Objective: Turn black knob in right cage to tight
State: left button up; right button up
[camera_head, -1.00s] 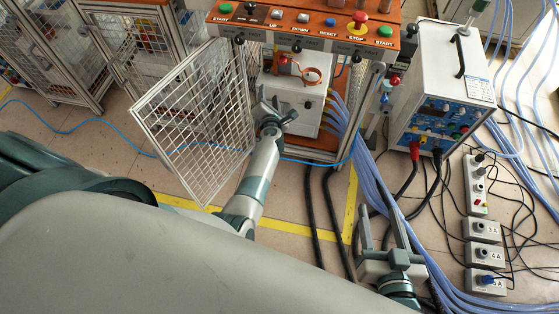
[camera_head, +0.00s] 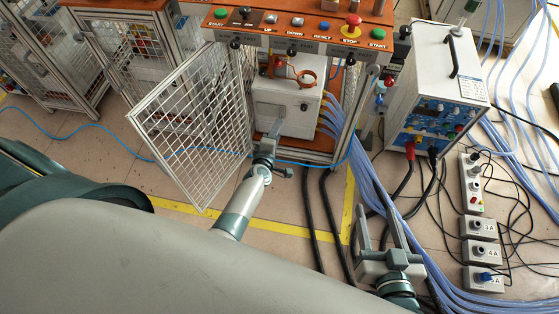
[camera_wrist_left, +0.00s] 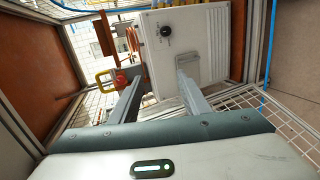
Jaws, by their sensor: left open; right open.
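The cage (camera_head: 352,135) with the white box (camera_head: 290,103) inside stands open at the front. The black knob (camera_wrist_left: 167,31) shows on the box's face at the top middle of the left wrist view; a small dark spot on the box in the head view may be the same knob (camera_head: 304,107). My left gripper (camera_head: 275,145) is open and empty in front of the box. In the left wrist view its two fingers (camera_wrist_left: 153,82) are spread wide, below the knob and apart from it. My right gripper (camera_head: 378,212) is open and empty, low and right, over the cables.
The mesh door (camera_head: 195,120) is swung open left of my left gripper. A button panel (camera_head: 300,28) lies above the cage. A white power unit (camera_head: 437,85) stands at right. Blue hoses (camera_head: 375,180) and black cables run along the floor. A red-yellow part (camera_wrist_left: 119,80) is by the left finger.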

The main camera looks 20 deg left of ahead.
pick_arm(q)
jog(key=s+d+f+m+g+h, duration=0.1)
jog(key=s+d+f+m+h, duration=0.1)
jog(key=s+d+f+m, duration=0.2)
jog(key=s+f+m, duration=0.2)
jog(key=s+m, duration=0.1)
jog(key=shift+s+d+g+h, duration=0.2)
jog(key=shift+g+h, duration=0.1)
pick_arm(e)
jog(key=shift+r, duration=0.15)
